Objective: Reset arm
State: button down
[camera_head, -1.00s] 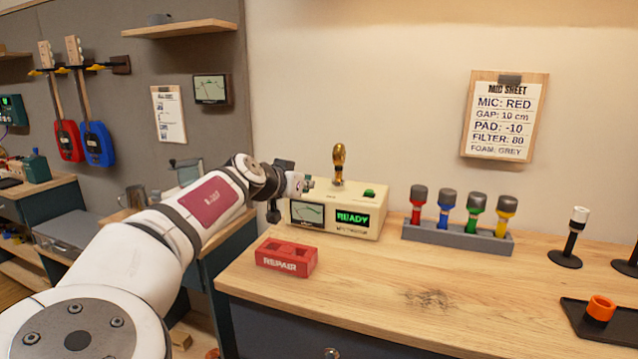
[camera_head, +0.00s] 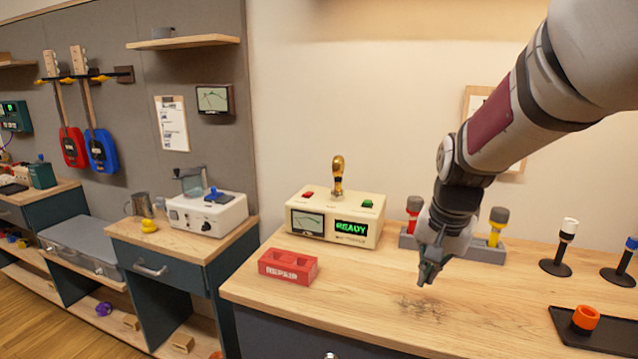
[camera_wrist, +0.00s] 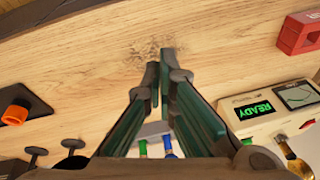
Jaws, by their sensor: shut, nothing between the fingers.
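My gripper (camera_head: 426,277) is shut and empty, pointing down above the wooden bench (camera_head: 375,300), in front of the microphone rack (camera_head: 484,252). In the wrist view its fingers (camera_wrist: 160,75) point towards a dark scuffed patch of the bench top. My arm comes in from the upper right in the head view. It hides the middle microphones and most of the clipboard sheet on the wall. A red (camera_head: 413,214) and a yellow (camera_head: 496,224) microphone show either side of the wrist.
A cream READY box (camera_head: 336,217) with a gold microphone and a red REPAIR block (camera_head: 288,266) stand left of the gripper. A black tray (camera_head: 610,336) with an orange ring (camera_head: 585,318) and two mic stands (camera_head: 562,250) are to the right. The bench's front middle is clear.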

jog(key=s+r+n+p, duration=0.1)
jog(key=s+r+n, duration=0.2)
jog(key=s, duration=1.1)
jog(key=s+r+n+t+p, duration=0.1)
jog(key=s+r, duration=0.5)
jog(key=s, duration=0.8)
jog(key=n+p, duration=0.1)
jog(key=n, duration=0.1)
jog(key=shift+s+a+r+n, duration=0.15)
jog(key=shift+a+r+n, duration=0.05)
jog(key=shift+a+n, duration=0.15)
